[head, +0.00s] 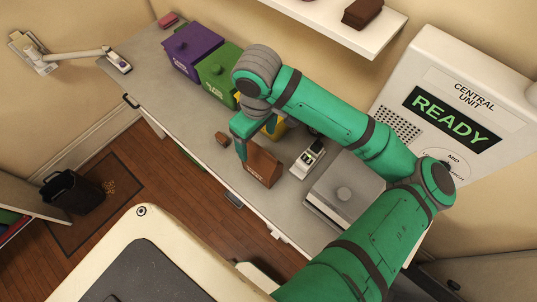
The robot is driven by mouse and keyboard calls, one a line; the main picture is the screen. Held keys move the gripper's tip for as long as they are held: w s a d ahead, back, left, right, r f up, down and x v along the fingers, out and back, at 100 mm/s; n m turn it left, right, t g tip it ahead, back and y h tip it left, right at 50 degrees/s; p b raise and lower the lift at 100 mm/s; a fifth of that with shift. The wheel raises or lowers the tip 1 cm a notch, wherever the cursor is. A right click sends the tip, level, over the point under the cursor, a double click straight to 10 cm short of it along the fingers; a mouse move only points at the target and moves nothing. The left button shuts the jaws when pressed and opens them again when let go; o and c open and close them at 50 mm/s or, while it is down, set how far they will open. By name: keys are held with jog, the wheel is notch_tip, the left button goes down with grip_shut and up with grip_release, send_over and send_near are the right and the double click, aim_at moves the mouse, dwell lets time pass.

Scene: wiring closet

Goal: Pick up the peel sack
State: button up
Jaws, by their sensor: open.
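My gripper (241,152) is open and points down over the counter, at the upper left of a brown wedge-shaped item (263,169). That item has a small label that I cannot read, and it stands near the counter's front edge. The fingers overlap its left end in the picture; I cannot tell if they touch it. I cannot tell for sure which thing is the peel sack. A black open-topped bin or sack (70,191) stands on the floor at the left, on a dark mat beside orange scraps.
On the counter (150,83) are a purple box (193,47), a green box (216,73), a partly hidden yellow one, a small brown block (221,138), a black-and-white device (307,158) and a grey lidded box (344,190). A wall panel reads READY (450,118).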

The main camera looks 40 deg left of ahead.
aim_at(262, 157)
jog(key=shift+w+d+f+h, duration=0.3)
jog(key=shift+w+d+f, duration=0.2)
jog(key=shift+d, duration=0.1)
notch_tip(262, 157, down, 4)
jog(key=shift+r, duration=0.25)
jog(key=shift+s+a+f, duration=0.1)
jog(key=shift+s+f, duration=0.05)
jog(key=shift+f, duration=1.45)
jog(key=shift+s+a+f, duration=0.1)
jog(key=shift+f, duration=1.45)
jog(key=shift+c, duration=0.7)
grip_shut()
jog(key=shift+r, duration=0.1)
